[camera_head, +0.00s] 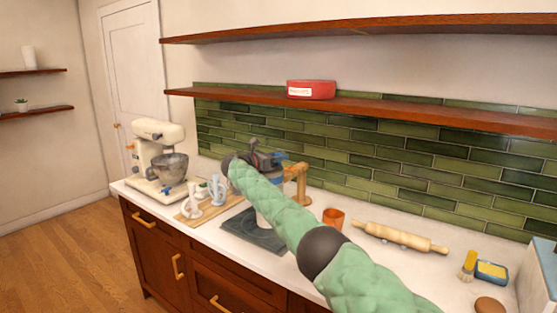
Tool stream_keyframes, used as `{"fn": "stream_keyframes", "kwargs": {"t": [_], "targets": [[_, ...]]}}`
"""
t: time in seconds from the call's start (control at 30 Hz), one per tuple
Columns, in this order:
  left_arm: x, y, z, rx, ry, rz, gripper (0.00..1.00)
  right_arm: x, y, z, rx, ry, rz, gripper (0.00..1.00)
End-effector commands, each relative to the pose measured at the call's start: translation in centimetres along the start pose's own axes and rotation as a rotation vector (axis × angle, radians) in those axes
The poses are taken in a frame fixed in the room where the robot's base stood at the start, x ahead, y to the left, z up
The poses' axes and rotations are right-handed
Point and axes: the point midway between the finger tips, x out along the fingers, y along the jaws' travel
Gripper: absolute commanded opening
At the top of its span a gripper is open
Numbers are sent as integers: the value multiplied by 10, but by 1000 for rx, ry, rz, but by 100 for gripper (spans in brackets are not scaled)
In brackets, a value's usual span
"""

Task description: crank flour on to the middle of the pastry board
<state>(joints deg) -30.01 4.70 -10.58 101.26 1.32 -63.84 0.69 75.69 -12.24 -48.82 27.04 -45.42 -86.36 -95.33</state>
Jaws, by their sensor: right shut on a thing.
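My right arm comes in from the lower right, and its dark gripper (268,158) is over the counter near the tiled wall. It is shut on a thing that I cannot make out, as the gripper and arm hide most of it. A dark grey slab (262,236), perhaps the pastry board, lies on the counter below the arm. A pale, round-sided thing (263,221) shows at the slab, partly behind the arm. No flour can be told apart. My left gripper is not in view.
A wooden stand (301,184) is just right of the gripper. Right are an orange cup (333,217), a rolling pin (400,237), a brush (468,266) and a sponge dish (492,272). Shelves overhang the counter.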

Motion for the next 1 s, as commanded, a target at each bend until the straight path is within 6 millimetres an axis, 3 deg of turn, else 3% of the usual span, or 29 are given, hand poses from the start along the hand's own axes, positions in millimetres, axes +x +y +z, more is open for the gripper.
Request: {"fn": "stream_keyframes", "kwargs": {"t": [0.47, 0.5, 0.6, 1.0], "targets": [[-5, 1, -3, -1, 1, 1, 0, 0, 0, 0, 0, 1, -8, 5], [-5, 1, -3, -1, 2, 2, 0, 0, 0, 0, 0, 1, -8, 33], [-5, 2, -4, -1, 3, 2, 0, 0, 0, 0, 0, 1, -8, 48], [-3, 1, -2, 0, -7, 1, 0, -7, 0, -2, 0, 0, -7, 48]]}}
